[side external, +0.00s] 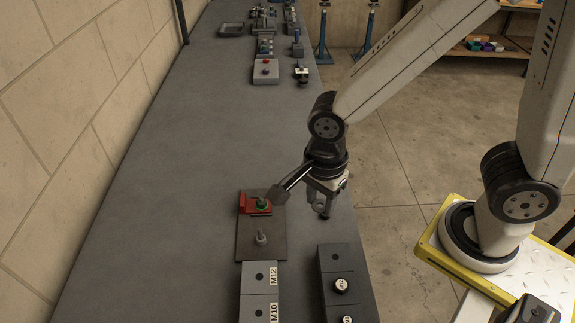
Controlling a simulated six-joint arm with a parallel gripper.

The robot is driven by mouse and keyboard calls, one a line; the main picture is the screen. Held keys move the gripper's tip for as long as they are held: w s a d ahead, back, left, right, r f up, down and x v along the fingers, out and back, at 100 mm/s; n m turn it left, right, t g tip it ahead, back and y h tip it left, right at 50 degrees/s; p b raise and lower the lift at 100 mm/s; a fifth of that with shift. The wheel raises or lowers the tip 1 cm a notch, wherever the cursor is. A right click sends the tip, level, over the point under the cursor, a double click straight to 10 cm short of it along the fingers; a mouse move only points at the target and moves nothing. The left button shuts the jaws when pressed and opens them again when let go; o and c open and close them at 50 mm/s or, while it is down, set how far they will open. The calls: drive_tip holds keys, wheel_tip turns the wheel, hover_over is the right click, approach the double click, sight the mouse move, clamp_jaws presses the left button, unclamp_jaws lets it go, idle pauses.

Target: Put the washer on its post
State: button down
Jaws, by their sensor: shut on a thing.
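My gripper (322,211) points down at the right of the brown plate, above the table's right side. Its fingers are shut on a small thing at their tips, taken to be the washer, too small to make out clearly. On the brown plate (246,248) a light grey post (261,239) stands upright near the front. My gripper is apart from both posts. A dark angled part beside my wrist reaches towards the red bracket.
Grey blocks labelled M12 (260,279) and M10 (258,309) lie in front of the plate. A dark block (337,262) with black round caps stands to the right. Fixtures and a grey tray (231,30) stand far back. The table's left and middle are clear.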

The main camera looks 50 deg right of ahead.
drive_tip(key=w+d+f, duration=0.3)
drive_tip(key=w+d, duration=0.1)
drive_tip(key=d, duration=0.2)
drive_tip(key=w+d+f, duration=0.3)
drive_tip(key=w+d, duration=0.1)
drive_tip(key=d, duration=0.1)
drive_tip(key=w+d+f, duration=0.2)
drive_tip(key=w+d, duration=0.3)
drive_tip(key=d, duration=0.1)
drive_tip(key=shift+d+f, duration=0.35)
drive_tip(key=shift+f, duration=0.05)
drive_tip(key=shift+f, duration=0.1)
drive_tip(key=shift+f, duration=1.5)
drive_tip(key=shift+f, duration=0.45)
drive_tip(key=shift+c, duration=1)
unclamp_jaws()
